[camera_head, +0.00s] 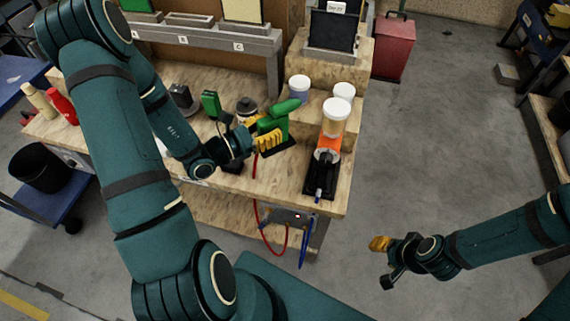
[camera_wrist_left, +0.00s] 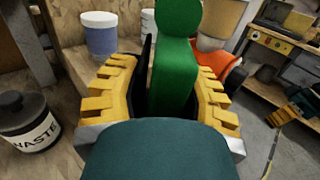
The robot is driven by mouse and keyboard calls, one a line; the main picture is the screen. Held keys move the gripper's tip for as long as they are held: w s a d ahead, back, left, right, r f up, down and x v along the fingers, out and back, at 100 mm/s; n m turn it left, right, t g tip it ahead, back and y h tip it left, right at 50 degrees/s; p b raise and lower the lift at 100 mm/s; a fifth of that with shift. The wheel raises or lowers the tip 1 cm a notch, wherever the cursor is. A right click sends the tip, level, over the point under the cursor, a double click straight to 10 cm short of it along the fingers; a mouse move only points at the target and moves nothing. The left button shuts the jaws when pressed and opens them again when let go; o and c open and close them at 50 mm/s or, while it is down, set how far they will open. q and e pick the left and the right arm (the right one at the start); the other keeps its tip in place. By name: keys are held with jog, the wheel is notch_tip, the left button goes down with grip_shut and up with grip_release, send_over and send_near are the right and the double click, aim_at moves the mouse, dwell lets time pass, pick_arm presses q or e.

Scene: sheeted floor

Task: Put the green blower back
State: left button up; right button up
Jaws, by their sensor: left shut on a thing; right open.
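In the left wrist view the green blower (camera_wrist_left: 177,65) stands between the yellow fingers of my left gripper (camera_wrist_left: 172,95). Whether the blower's lower end rests in the holder is hidden by the fingers. My right gripper (camera_head: 384,262) is open and empty, over the floor to the right of the bench.
A waste container (camera_wrist_left: 28,122) stands left of the gripper in the wrist view. A red hose (camera_head: 255,190) hangs off the bench front. Open floor lies right.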

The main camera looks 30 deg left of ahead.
pick_arm(q)
jog(key=shift+d+f, duration=0.1)
jog(key=shift+f, duration=0.25)
notch_tip(320, 180, down, 5)
jog(key=shift+r+b, duration=0.1)
jog(key=shift+b, duration=0.35)
jog(key=shift+f+b, duration=0.35)
jog(key=shift+f, duration=1.9)
jog(key=shift+f, duration=0.1)
jog(key=o, duration=0.7)
jog(key=v, duration=1.2)
